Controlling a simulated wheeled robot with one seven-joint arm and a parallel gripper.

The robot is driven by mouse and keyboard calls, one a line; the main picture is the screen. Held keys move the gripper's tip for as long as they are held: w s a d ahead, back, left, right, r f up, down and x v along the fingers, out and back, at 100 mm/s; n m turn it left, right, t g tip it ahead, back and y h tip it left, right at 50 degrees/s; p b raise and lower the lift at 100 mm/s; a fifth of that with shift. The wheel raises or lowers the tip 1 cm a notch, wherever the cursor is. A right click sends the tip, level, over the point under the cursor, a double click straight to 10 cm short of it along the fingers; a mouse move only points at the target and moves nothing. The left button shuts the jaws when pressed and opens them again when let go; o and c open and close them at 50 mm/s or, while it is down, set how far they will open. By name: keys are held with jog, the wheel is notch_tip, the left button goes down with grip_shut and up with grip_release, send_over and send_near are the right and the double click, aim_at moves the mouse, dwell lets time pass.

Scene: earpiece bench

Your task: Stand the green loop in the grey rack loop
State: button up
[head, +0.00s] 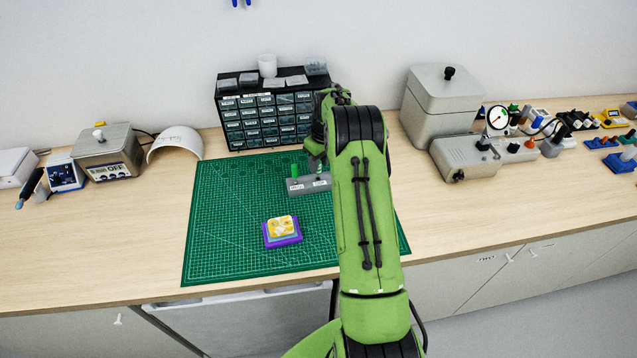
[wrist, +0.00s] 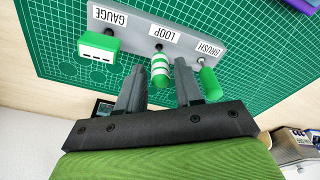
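The grey rack (wrist: 185,42) lies on the green mat, with labels reading GAUGE, LOOP and BRUSH, upside down in the wrist view; it also shows in the head view (head: 300,188). A green-and-white striped handle (wrist: 160,70), which looks like the green loop, stands at the LOOP place. Its lower end is hidden. My gripper (wrist: 160,68) is open, with one finger on each side of this handle and gaps visible. In the head view my arm hides the gripper and part of the rack.
A green block with a white face (wrist: 98,45) stands at GAUGE, and a plain green handle (wrist: 210,85) at BRUSH, close beside one finger. A purple block (head: 283,240) with a yellow top is on the mat (head: 225,210). A drawer cabinet (head: 265,120) stands behind.

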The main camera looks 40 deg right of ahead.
aim_at(324, 183)
jog(key=shift+o, duration=0.9)
notch_tip(324, 183, up, 16)
jog(key=s, duration=0.2)
jog(key=shift+s+f+p, duration=0.15)
jog(key=shift+p, duration=0.2)
jog(key=shift+d, duration=0.15)
